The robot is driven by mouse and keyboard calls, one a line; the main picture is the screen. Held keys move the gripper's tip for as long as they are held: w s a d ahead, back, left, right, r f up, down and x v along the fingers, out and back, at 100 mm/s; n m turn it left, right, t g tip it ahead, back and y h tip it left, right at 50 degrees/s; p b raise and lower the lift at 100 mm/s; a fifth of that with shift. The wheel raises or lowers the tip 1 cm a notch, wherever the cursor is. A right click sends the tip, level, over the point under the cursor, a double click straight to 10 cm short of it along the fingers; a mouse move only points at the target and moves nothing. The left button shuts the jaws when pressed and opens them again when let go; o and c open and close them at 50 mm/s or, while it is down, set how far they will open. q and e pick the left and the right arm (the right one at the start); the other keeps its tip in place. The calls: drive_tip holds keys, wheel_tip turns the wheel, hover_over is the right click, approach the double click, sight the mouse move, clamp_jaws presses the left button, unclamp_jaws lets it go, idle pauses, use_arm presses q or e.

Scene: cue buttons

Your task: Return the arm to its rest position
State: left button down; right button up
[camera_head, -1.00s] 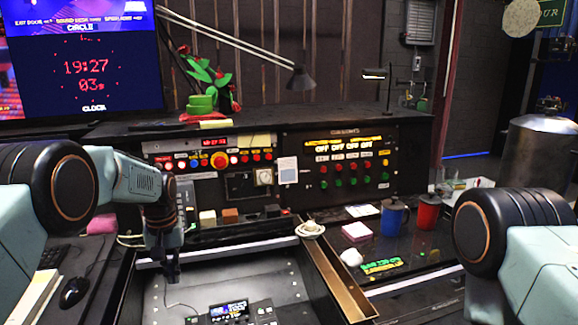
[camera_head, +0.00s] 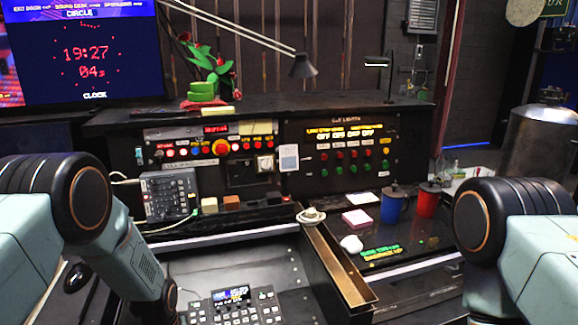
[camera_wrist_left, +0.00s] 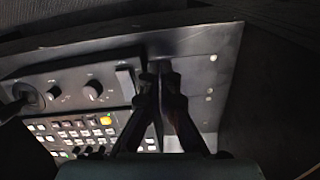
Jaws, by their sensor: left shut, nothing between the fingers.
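My left arm (camera_head: 135,262) comes in from the left in the head view, bent down toward the lower edge. Its fingers are not clear there. In the left wrist view my left gripper (camera_wrist_left: 160,72) is shut and empty, with its fingertips together above a dark console with lit keys (camera_wrist_left: 70,132). The cue-light panel (camera_head: 345,148), with rows of red and green buttons, stands at the back of the desk, apart from my left arm. My right arm (camera_head: 490,225) shows at the right edge. Its gripper is out of view.
A console with a small screen (camera_head: 232,298) lies in the sunken desk surface. A blue mug (camera_head: 394,208) and a red cup (camera_head: 428,202) stand at right, near a pink note pad (camera_head: 357,219). A lamp (camera_head: 302,66) hangs above.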

use_arm(q)
drive_tip(key=s+d+m, duration=0.2)
drive_tip(key=s, duration=3)
wheel_tip(320, 180, down, 10)
drive_tip(key=b, duration=1)
drive_tip(key=shift+w+f, duration=0.25)
drive_tip(key=shift+w, duration=0.2)
drive_tip(key=shift+s+d+r, duration=0.1)
drive_tip(key=shift+d, duration=0.05)
drive_tip(key=shift+n, duration=0.3)
